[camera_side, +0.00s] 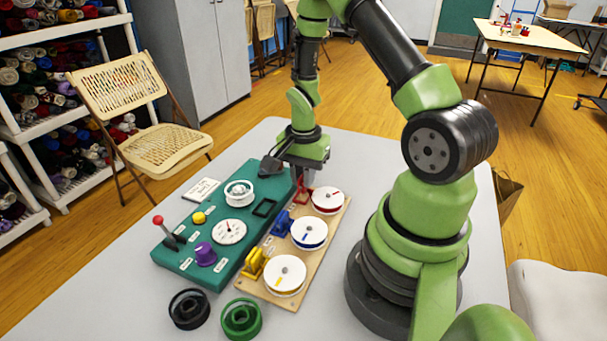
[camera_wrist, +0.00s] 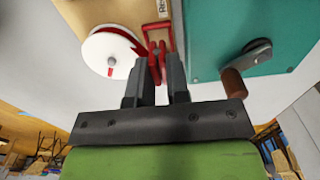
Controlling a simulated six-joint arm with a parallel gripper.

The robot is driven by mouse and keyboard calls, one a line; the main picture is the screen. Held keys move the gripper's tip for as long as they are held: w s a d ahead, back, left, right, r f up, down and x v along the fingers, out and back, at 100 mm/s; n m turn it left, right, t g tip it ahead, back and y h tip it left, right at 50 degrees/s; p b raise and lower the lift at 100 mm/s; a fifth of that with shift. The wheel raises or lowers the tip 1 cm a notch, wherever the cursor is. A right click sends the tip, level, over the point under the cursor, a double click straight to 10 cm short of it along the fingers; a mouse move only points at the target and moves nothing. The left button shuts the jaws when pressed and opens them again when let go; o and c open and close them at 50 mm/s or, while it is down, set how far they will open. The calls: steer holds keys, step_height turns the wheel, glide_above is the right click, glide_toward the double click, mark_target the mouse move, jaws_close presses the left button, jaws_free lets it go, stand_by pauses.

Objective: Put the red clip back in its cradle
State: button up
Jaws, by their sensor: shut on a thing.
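The red clip (camera_wrist: 157,58) is pinched between the fingertips of my gripper (camera_wrist: 160,75) in the wrist view. In the side view my gripper (camera_side: 301,176) points down at the far end of the wooden board (camera_side: 245,287), with red (camera_side: 303,196) showing just below it. A red U-shaped outline, perhaps the cradle (camera_wrist: 157,30), lies on the board beyond the clip, near a label. The white spool with red thread (camera_side: 328,200) is beside the clip; it also shows in the wrist view (camera_wrist: 105,55). I cannot tell whether the clip touches the board.
A blue clip (camera_side: 282,223) and a yellow clip (camera_side: 253,265) stand along the board beside their spools. The green panel (camera_side: 185,263) with knobs and a brown-handled crank (camera_wrist: 233,83) is close alongside. Black (camera_side: 189,309) and green (camera_side: 241,319) rings lie at the front.

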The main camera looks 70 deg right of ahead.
steer(key=shift+f, duration=0.35)
steer(key=shift+f, duration=0.7)
steer(key=o, duration=0.8)
steer(key=shift+o, duration=0.2)
steer(key=shift+s, duration=0.1)
steer(key=shift+r, duration=3.8)
